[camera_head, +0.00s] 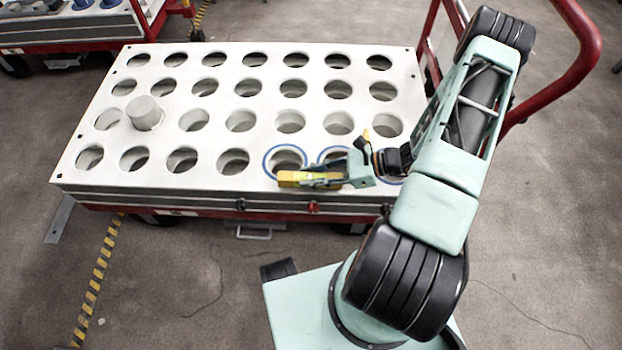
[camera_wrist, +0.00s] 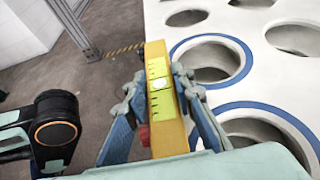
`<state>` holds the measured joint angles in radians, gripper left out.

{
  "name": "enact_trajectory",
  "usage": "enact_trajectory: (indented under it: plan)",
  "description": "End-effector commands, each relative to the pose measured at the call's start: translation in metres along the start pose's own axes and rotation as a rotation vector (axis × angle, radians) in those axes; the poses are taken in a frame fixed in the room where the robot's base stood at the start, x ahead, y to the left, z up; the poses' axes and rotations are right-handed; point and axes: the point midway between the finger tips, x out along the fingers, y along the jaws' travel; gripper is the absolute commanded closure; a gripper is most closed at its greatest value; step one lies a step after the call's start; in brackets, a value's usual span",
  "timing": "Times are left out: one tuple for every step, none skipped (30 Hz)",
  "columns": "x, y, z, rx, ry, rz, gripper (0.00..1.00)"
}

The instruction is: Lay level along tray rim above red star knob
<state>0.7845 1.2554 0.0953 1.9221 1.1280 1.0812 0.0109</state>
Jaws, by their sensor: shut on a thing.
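A yellow level (camera_head: 297,179) with green-yellow vials is held in my gripper (camera_head: 326,178), which is shut on it. In the wrist view the level (camera_wrist: 157,60) runs lengthwise between the two fingers of my gripper (camera_wrist: 159,88). The level lies along the near rim of the white tray (camera_head: 170,186), roughly above and a little left of the red star knob (camera_head: 313,206). In the wrist view a red part, seemingly the knob (camera_wrist: 144,136), shows beside the level. I cannot tell whether the level touches the rim.
The tray has rows of round holes, some ringed in blue (camera_head: 271,160). A grey cylinder (camera_head: 145,113) stands in one hole at the left. Dark knobs (camera_head: 240,204) sit on the tray's front side. A red handrail (camera_head: 590,40) rises at the right. Another cart (camera_head: 80,30) stands behind left.

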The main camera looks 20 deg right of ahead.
Motion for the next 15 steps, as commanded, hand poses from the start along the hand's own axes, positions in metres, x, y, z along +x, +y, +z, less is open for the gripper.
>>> enact_trajectory:
  plan:
    - [0.0036, -0.0001, -0.0069, -0.001, -0.002, 0.001, 1.0]
    - [0.0038, -0.0002, -0.0073, -0.001, -0.002, 0.001, 1.0]
    - [0.0035, -0.0003, -0.0068, -0.002, -0.002, 0.0, 1.0]
    - [0.0031, -0.0004, -0.0061, -0.002, -0.002, 0.0, 1.0]
    - [0.0029, -0.0004, -0.0056, -0.002, -0.002, 0.0, 1.0]
    - [0.0028, -0.0003, -0.0055, -0.002, -0.002, 0.0, 1.0]
    - [0.0027, -0.0003, -0.0055, -0.002, -0.002, 0.0, 1.0]
    - [0.0027, -0.0002, -0.0055, -0.002, -0.002, 0.0, 1.0]
    - [0.0029, -0.0002, -0.006, -0.002, -0.002, 0.0, 1.0]
    - [0.0033, -0.0002, -0.0069, -0.002, -0.002, 0.0, 1.0]
    - [0.0037, -0.0002, -0.0081, -0.002, -0.002, 0.0, 1.0]
    - [0.0043, -0.0002, -0.0096, -0.001, -0.002, 0.0, 1.0]
    - [0.0036, -0.0002, -0.0087, -0.001, 0.0, 0.0, 0.74]
    - [0.0035, -0.0001, -0.0084, -0.001, 0.0, 0.0, 0.71]
    - [0.0035, -0.0001, -0.0084, -0.001, 0.0, 0.0, 0.66]
